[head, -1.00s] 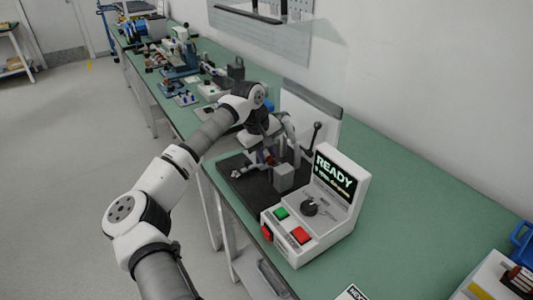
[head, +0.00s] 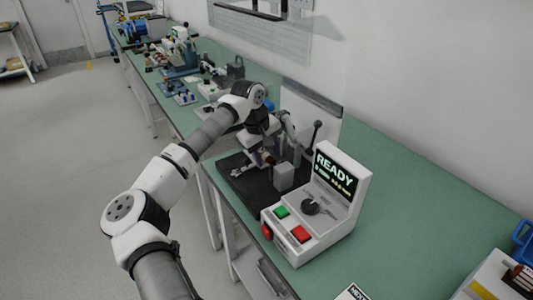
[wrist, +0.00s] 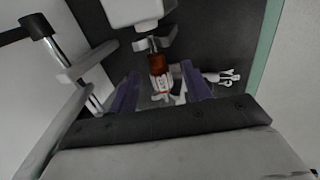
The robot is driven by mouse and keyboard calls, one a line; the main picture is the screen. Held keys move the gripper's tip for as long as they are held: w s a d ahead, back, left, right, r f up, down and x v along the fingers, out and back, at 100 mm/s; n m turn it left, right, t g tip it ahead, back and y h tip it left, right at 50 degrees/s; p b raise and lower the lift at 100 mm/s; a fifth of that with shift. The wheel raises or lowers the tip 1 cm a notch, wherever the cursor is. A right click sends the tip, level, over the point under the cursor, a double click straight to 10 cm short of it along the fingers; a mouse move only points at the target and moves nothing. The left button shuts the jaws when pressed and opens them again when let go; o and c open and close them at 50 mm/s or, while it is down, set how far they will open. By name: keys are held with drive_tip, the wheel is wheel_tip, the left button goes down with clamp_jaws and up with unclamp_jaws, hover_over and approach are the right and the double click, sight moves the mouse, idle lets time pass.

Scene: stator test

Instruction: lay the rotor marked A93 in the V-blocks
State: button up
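A rotor (wrist: 159,72) with a red-brown section, a pale marked band and a short metal shaft end shows between my fingers in the wrist view. Its marking is too small to read. My gripper (wrist: 161,92) is open, with a dark purple finger on each side of the rotor and visible gaps between. In the head view my gripper (head: 264,160) is low over the dark test fixture plate (head: 260,192), with a reddish bit of the rotor (head: 269,157) beside it. I cannot make out the V-blocks or whether the rotor rests in them.
A grey block (head: 284,176) stands on the plate, with a lever (head: 314,135) behind. The control box (head: 316,212) to the right reads READY. White leads with clips (wrist: 222,76) lie on the plate.

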drive_tip(key=b+v, duration=0.2)
drive_tip(key=v, duration=1.2)
drive_tip(key=shift+b, duration=0.3)
drive_tip(key=shift+s+f, duration=0.1)
drive_tip(key=shift+f, duration=0.05)
